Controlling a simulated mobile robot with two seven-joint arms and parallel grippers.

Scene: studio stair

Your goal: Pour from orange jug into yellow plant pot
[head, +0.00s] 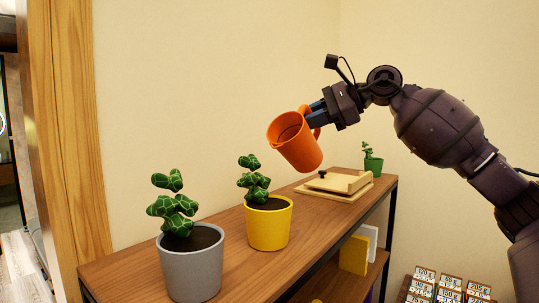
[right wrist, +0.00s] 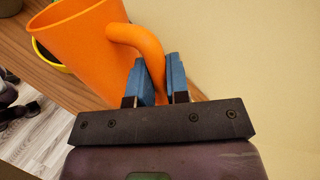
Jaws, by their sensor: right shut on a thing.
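The orange jug (head: 302,151) is held in the air by my right gripper (head: 318,114), which is shut on its handle. The jug is tilted, with its mouth leaning left toward the plants. In the right wrist view the jug (right wrist: 88,45) fills the upper left, and the blue fingers of the gripper (right wrist: 160,80) are on either side of its handle. The yellow plant pot (head: 268,226) stands on the wooden shelf, below and left of the jug, with a green plant (head: 255,180) in dark soil. No pouring stream shows. My left gripper is not in view.
A grey pot (head: 190,268) with a similar plant stands left of the yellow one on the shelf top (head: 230,262). A wooden board (head: 338,186) and a small green pot (head: 373,166) are farther back. A wall is behind, and a wooden post (head: 68,130) stands left.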

